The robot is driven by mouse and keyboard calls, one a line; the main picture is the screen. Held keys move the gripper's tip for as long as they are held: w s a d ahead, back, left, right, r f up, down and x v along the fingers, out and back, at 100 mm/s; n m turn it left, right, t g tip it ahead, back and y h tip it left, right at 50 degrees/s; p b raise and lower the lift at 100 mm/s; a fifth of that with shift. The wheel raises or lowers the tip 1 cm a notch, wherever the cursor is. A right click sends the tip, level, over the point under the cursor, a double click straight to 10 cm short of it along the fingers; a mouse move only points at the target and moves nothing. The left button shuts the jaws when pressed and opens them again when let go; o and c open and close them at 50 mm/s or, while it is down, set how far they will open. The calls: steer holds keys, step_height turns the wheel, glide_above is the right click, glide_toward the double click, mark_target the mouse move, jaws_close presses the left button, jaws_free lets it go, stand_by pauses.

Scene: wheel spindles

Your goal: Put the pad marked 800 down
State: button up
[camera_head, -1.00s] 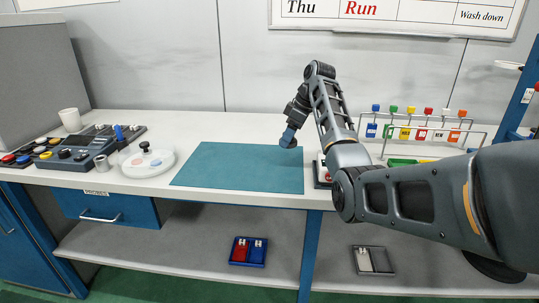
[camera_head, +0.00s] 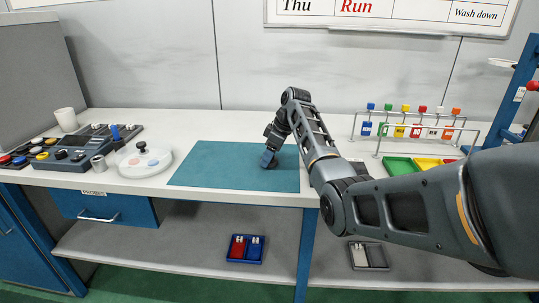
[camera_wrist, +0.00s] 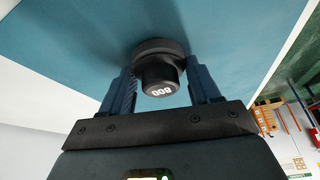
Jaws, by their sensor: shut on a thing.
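The pad marked 800 (camera_wrist: 160,72) is a dark round disc with a narrower knob. Its white number shows upside down in the wrist view. My gripper (camera_wrist: 161,80) has one blue finger on each side of the knob and is shut on it. In the head view my gripper (camera_head: 268,160) points down over the right part of the teal mat (camera_head: 215,165). There the pad is a small dark shape low at the fingertips. The disc is at or very near the mat; I cannot tell whether it touches.
The mat's left part is clear.

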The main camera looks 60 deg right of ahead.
steer(key=shift+f, duration=0.15)
steer(key=o, duration=1)
steer(key=b+v, duration=0.1)
steer(key=v, duration=1.1)
steer(key=shift+r, duration=0.2)
